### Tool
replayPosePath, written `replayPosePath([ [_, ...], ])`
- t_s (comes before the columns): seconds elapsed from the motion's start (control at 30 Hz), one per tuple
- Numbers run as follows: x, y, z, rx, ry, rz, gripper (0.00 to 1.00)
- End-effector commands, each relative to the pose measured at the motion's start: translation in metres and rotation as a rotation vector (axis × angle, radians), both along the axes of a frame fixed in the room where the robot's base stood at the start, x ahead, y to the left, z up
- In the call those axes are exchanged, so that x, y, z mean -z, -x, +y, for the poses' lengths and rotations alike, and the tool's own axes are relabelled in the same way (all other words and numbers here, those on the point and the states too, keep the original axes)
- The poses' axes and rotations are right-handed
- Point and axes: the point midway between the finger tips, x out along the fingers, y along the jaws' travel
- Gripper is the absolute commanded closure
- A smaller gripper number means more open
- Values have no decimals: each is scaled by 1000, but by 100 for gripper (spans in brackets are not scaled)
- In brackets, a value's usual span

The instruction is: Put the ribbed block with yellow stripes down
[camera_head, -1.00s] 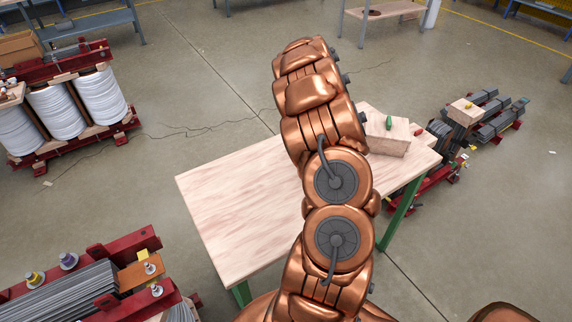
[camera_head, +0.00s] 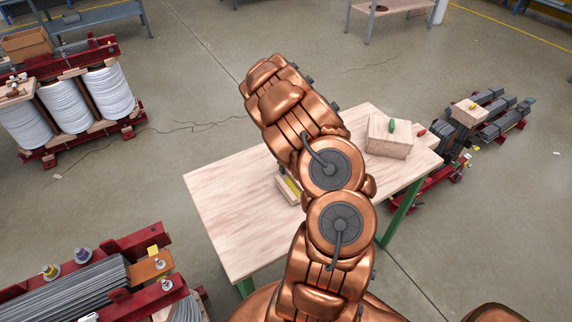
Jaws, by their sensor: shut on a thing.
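The ribbed block with yellow stripes (camera_head: 288,191) shows in part left of my arm, over the middle of the wooden table (camera_head: 225,215). I see a pale side and a yellow stripe; my arm hides the rest. A small dark part of my gripper (camera_head: 283,171) shows at the block's upper end, shut on it. The fingertips are mostly hidden behind my copper arm. I cannot tell whether the block touches the tabletop or hangs just above it.
A pale wooden block (camera_head: 390,138) with a green-handled tool on it stands at the table's back right. The table's left part is bare. Red-framed coil assemblies (camera_head: 75,105) and a stack of grey bars (camera_head: 75,285) stand on the floor around.

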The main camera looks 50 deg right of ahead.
Motion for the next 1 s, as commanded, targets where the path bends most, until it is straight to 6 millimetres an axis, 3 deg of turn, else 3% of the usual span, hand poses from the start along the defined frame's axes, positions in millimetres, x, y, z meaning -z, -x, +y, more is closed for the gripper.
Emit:
replayPosePath([
  [0.47, 11, 0, 0, 0, 0, -1, 100],
  [0.5, 11, 0, 0, 0, 0, -1, 79],
  [0.73, 10, 0, 0, 0, 0, -1, 55],
  [1.0, 9, 0, 0, 0, 0, -1, 55],
])
